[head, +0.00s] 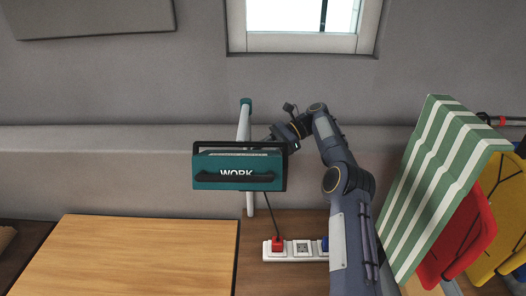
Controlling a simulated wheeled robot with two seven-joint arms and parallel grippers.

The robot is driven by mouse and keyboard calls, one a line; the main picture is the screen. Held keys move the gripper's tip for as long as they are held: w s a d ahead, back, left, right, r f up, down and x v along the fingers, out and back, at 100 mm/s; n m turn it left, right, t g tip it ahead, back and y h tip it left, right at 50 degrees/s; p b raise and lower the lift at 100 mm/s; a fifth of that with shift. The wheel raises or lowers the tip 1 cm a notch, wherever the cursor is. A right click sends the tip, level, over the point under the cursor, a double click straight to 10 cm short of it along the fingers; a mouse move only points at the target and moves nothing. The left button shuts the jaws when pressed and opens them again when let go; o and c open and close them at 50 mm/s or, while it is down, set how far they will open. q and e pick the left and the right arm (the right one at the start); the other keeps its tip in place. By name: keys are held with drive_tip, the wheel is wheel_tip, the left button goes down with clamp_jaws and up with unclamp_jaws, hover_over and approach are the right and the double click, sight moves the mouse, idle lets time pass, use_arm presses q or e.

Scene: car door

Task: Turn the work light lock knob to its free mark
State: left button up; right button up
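The work light (238,168) is a teal box with a black frame, a black handle and the word WORK on its face. It stands on a pale upright post (243,127) with a teal cap (246,102). My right arm comes up from the lower right and bends left. My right gripper (275,138) is close to the post, just behind the light's upper right corner. Its fingertips are small and partly hidden, so I cannot tell if they are open or touch anything. I cannot make out the lock knob or its marks. My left gripper is not in view.
A white power strip (303,248) with a red plug (277,242) lies below the light; a dark cable rises from it. A light wooden board (150,255) is at lower left. A green-striped folding chair (437,180) and red and yellow items stand right of my arm.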

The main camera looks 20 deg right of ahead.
drive_tip(key=o, duration=0.9)
drive_tip(key=shift+o, duration=0.3)
drive_tip(key=shift+s+r, duration=0.1)
drive_tip(key=shift+r, duration=0.05)
